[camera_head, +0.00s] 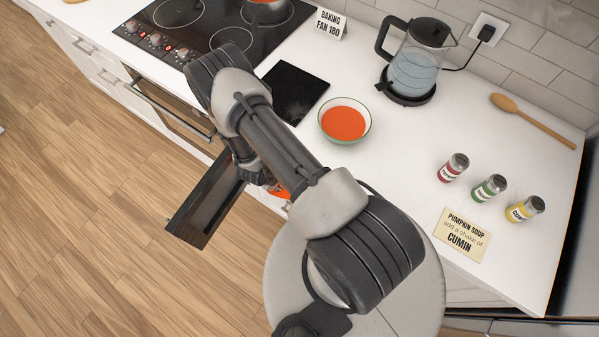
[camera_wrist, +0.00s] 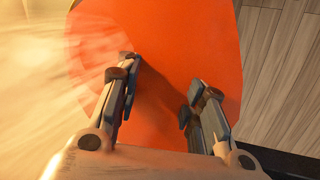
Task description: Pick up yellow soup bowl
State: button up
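An orange soup surface (camera_wrist: 185,40) fills much of the wrist view, with a pale yellowish edge at its upper left. It seems to belong to the yellow soup bowl, but most of the bowl is out of frame. My gripper (camera_wrist: 158,95) is over the orange, fingers apart, with a gap between them; I cannot tell if they touch the bowl. In the head view a small orange patch (camera_head: 280,192) shows beside my arm, which hides most of it and the gripper. Another bowl (camera_head: 344,121), with a green rim and orange soup, sits on the counter.
A kettle (camera_head: 415,67), black board (camera_head: 293,92) and stove (camera_head: 205,30) stand behind. Spice jars (camera_head: 488,188), a wooden spoon (camera_head: 533,121) and a note (camera_head: 461,235) are at right. An open oven door (camera_head: 207,200) juts out left of my arm.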

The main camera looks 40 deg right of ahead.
jog(key=b+x, duration=0.1)
jog(key=x, duration=0.3)
jog(key=shift+s+d, duration=0.1)
jog(key=shift+d, duration=0.05)
jog(key=shift+r, duration=0.1)
jog(key=shift+c, duration=0.2)
grip_shut()
